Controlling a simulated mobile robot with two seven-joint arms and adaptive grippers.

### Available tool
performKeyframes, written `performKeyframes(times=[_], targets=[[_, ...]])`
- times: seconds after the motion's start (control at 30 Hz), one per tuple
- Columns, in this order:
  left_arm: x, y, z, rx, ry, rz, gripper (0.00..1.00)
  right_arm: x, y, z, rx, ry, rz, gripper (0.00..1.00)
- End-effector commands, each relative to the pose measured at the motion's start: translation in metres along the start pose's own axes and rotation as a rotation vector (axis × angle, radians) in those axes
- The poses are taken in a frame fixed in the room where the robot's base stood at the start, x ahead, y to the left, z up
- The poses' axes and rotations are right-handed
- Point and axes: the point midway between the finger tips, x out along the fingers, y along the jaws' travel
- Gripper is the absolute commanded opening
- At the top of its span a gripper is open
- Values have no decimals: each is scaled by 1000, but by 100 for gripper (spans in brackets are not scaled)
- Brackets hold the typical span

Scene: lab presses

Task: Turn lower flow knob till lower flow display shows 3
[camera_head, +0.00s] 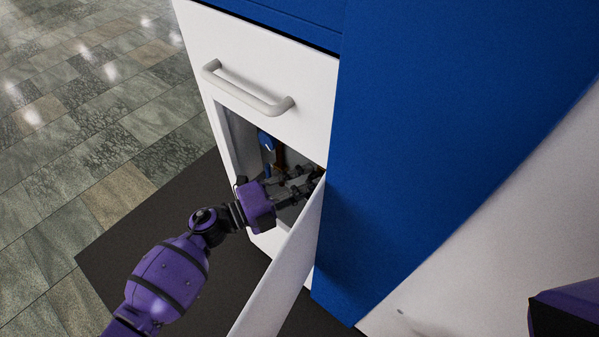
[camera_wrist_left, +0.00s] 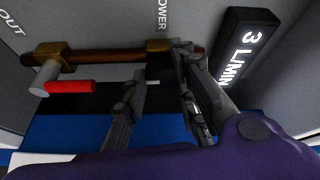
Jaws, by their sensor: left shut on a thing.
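The lower flow display (camera_wrist_left: 247,50) is a black panel with white characters. It reads "3 L/MIN" in the left wrist view, turned sideways. My left gripper (camera_head: 309,179) reaches through the cabinet's lower opening; its fingers also show in the left wrist view (camera_wrist_left: 158,68). They are closed in around the lower flow knob at the brass pipe (camera_wrist_left: 100,58), beside the display and below the partly visible "LOWER" label. The knob itself is mostly hidden by the fingers. My right gripper is out of view; only a purple part of my right arm shows at the head view's lower right corner.
A red-handled valve (camera_wrist_left: 70,87) sits at the pipe's left end. The white cabinet's open door (camera_head: 285,265) stands close beside my left arm. A drawer handle (camera_head: 247,92) juts out above the opening. A blue panel (camera_head: 420,120) blocks the right. Tiled floor is clear at left.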

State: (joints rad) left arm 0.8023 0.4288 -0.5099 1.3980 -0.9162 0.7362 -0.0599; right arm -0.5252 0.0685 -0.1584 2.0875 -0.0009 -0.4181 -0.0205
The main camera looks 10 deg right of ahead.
Motion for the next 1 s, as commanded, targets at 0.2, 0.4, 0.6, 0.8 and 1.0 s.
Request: performKeyframes(times=[0.2, 0.4, 0.6, 0.8, 1.0], targets=[[-3, 11, -2, 28, -2, 33, 0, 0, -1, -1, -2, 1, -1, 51], [-3, 11, -2, 33, -2, 35, 0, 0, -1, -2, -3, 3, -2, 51], [-3, 12, -2, 32, -2, 35, 0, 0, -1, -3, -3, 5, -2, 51], [-2, 10, -2, 33, -1, 33, 41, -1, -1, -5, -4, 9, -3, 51], [-1, 6, -2, 35, 0, 27, 41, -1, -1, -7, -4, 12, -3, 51]])
